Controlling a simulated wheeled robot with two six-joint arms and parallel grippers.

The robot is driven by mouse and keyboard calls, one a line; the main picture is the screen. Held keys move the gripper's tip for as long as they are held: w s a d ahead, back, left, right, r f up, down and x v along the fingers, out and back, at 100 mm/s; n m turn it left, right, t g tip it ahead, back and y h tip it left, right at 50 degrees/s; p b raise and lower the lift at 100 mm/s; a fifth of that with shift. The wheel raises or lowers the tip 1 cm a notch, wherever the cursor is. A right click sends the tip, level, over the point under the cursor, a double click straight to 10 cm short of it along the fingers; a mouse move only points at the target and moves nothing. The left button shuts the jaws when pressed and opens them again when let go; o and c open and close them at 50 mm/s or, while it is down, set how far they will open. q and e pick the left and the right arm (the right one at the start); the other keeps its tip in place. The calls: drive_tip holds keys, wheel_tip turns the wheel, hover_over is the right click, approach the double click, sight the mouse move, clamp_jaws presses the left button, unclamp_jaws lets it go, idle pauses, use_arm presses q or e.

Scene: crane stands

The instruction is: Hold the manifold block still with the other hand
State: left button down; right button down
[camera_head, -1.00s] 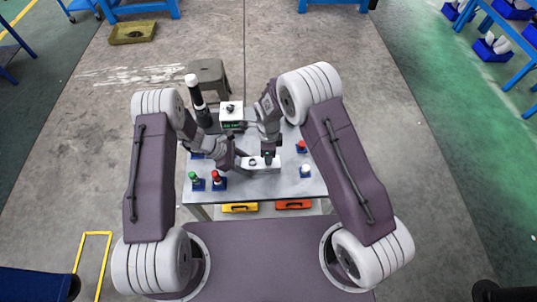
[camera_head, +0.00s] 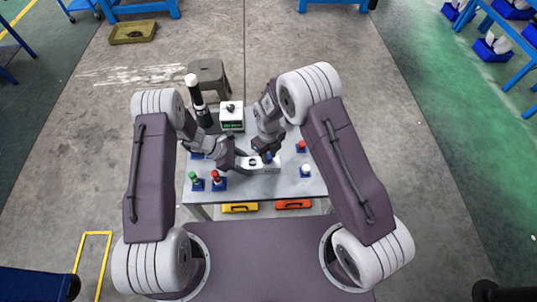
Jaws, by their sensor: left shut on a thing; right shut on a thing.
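The manifold block (camera_head: 270,171) is a light grey bar lying on the grey table, with a dark round hole visible in its top. My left gripper (camera_head: 240,161) is shut on the block's left end. My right gripper (camera_head: 267,157) is shut on a small blue-topped piece at the block's top, right of the hole. The fingers partly hide that piece, and I cannot tell whether it is seated in the block.
A white box with a green display (camera_head: 232,116) and a black-and-white cylinder (camera_head: 197,97) stand behind.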

drive_tip(key=shift+m, duration=0.3)
drive_tip(key=c, duration=1)
unclamp_jaws()
drive_tip(key=shift+c, duration=0.2)
drive_tip(key=shift+c, duration=0.7)
